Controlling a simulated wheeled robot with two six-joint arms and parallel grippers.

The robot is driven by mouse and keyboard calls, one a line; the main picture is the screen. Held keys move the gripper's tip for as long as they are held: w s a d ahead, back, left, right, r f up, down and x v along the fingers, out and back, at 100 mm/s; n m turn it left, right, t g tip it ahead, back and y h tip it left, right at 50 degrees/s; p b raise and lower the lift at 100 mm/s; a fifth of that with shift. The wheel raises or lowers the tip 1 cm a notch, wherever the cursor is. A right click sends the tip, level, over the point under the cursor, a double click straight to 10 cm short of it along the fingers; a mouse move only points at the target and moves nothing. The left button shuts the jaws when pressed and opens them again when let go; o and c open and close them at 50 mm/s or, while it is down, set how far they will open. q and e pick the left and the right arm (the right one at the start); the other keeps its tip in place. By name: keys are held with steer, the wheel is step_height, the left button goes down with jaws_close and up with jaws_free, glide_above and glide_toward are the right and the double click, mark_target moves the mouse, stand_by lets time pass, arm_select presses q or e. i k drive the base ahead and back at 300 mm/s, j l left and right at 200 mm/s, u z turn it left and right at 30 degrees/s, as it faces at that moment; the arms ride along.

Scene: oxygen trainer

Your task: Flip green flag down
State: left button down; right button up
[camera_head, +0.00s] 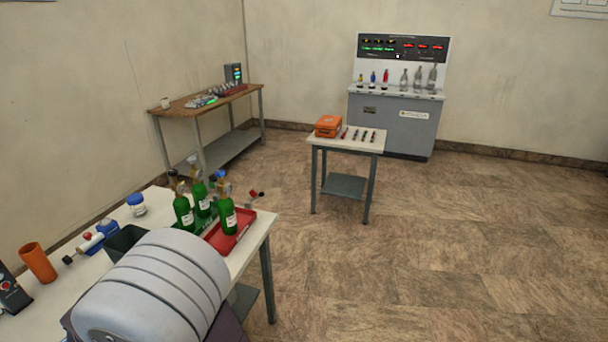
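I cannot make out a green flag for certain. A far bench (185,108) at the back left carries a row of small devices (212,95) with a green lit patch and a red part. They are too small to tell which is a flag. Behind them stands a dark box with a lit display (233,73). Several green bottles (183,212) stand upright on the near table (258,232), at least one in a red tray (240,240). Neither of my grippers is in view.
A small table (370,143) holds an orange case (328,126). A grey console (392,125) stands at the back wall. A large grey ribbed shape (165,285) hides part of the near table. The floor at right is clear.

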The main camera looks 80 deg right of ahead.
mark_target(212, 185)
steer(key=z, duration=2)
steer(key=i+l+u, duration=0.1)
steer(key=i+l, duration=0.25)
steer(key=i+l+u, duration=0.1)
steer(key=i+l, duration=0.25)
steer(key=i+l+u, duration=0.1)
steer(key=i+l, duration=0.2)
steer(key=l, duration=0.15)
steer(key=i+l+u, duration=0.1)
steer(key=i+l, duration=0.2)
steer(key=l, duration=0.15)
steer(key=i+l+u, duration=0.1)
steer(key=i+l, duration=0.2)
steer(key=l, duration=0.2)
